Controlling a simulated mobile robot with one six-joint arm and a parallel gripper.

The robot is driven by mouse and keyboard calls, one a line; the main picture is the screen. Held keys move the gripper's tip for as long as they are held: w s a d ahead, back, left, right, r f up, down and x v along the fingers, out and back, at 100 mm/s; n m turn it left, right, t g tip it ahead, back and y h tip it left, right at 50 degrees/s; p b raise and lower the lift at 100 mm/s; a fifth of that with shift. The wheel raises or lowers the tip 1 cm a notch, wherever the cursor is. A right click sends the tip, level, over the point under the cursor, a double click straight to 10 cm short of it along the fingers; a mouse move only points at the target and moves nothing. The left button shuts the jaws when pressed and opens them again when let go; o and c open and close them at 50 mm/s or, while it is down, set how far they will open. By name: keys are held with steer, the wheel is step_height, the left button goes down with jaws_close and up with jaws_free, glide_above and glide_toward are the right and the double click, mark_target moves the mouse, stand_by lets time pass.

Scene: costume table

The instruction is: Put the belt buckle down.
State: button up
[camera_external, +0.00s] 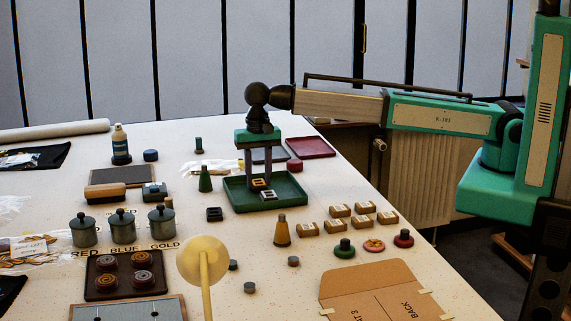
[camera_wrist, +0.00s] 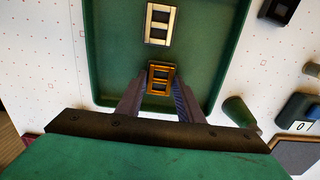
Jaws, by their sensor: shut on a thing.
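My gripper (camera_external: 257,177) points down over the green tray (camera_external: 238,208). Its fingers are shut on a gold belt buckle (camera_external: 258,184). In the wrist view the gold buckle (camera_wrist: 161,69) sits between the two fingertips. A silver buckle (camera_external: 268,195) lies on the tray floor, and it also shows in the wrist view (camera_wrist: 150,24), apart from the gold one. How far the gold buckle is above the tray floor is hard to tell.
A black buckle (camera_external: 214,214) lies on the table left of the tray.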

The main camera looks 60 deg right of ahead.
mark_target(259, 182)
steer(key=shift+f, duration=0.2)
steer(key=o, duration=1.1)
steer(key=shift+c, duration=0.2)
steer(key=shift+r, duration=0.1)
step_height(259, 182, up, 12)
steer(key=b, duration=0.3)
stand_by(0.5)
